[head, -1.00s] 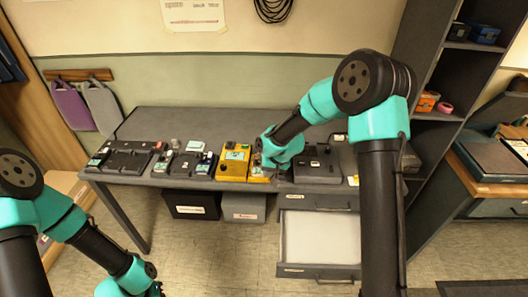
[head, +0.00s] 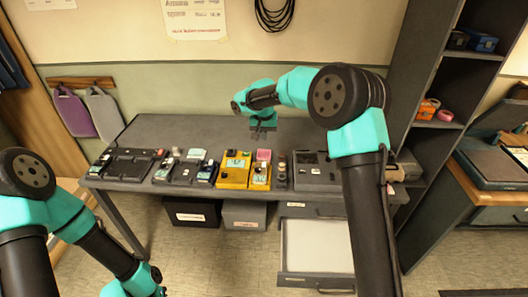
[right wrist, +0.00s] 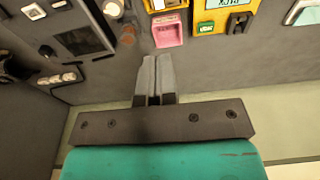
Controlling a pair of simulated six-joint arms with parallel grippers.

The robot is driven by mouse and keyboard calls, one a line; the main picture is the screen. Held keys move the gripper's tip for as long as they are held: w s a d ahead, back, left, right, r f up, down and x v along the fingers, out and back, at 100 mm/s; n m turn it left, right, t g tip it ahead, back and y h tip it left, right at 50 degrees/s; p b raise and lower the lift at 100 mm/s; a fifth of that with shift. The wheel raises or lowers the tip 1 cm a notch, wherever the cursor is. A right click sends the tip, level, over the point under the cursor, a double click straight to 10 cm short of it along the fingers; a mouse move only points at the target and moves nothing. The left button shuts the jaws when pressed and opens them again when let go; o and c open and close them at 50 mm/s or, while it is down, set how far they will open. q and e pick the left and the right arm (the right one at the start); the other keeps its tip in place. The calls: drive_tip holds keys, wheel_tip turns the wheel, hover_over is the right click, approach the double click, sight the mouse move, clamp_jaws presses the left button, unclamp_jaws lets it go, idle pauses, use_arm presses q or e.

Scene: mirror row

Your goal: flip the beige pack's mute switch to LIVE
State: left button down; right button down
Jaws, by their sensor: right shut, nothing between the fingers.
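My right gripper (head: 263,132) is shut and empty over the back of the desk, behind the row of devices. In the right wrist view its closed fingers (right wrist: 153,75) touch nothing. No device in the row stands out clearly as the beige pack. A small yellowish pack (head: 260,176) with a pink part (head: 263,155) stands beside the yellow unit (head: 234,172); the pink part also shows in the right wrist view (right wrist: 167,30). The switches are too small to read. My left arm's lower end shows at the bottom left, with its fingers out of frame.
Dark units stand at the left (head: 127,164) and right (head: 316,172) of the row, with small packs (head: 188,168) between. The desk (head: 185,127) is clear behind them. An open drawer (head: 315,245) juts out below. A tall shelf (head: 437,130) stands at the right.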

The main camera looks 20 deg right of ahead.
sight(264, 163)
drive_tip(key=f, duration=0.4)
drive_tip(key=w+f, duration=0.1)
drive_tip(key=f, duration=0.8)
drive_tip(key=shift+w+d+f, duration=0.3)
drive_tip(key=shift+w+f, duration=0.05)
drive_tip(key=shift+w, duration=0.05)
